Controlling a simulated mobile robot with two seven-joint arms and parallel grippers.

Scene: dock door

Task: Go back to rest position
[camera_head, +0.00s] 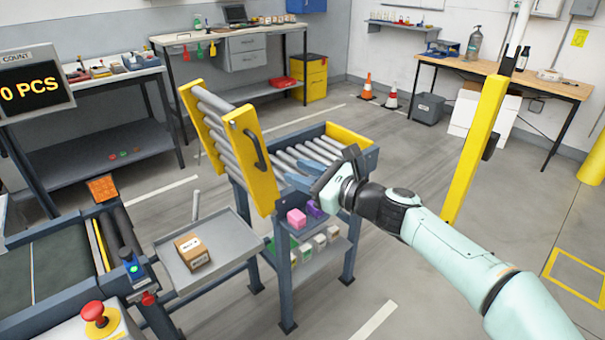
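My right arm comes in from the lower right, and its gripper (300,175) is over the roller conveyor (257,143) with the yellow hinged gate section. Its two blue-grey fingers look apart, with nothing seen between them. A cardboard box (192,251) sits on a grey tray (222,238) to the left of the conveyor. My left gripper is not in view.
A belt conveyor (50,265) with a red stop button (98,313) is at lower left. Workbenches (505,80) line the back. Open floor lies at the right.

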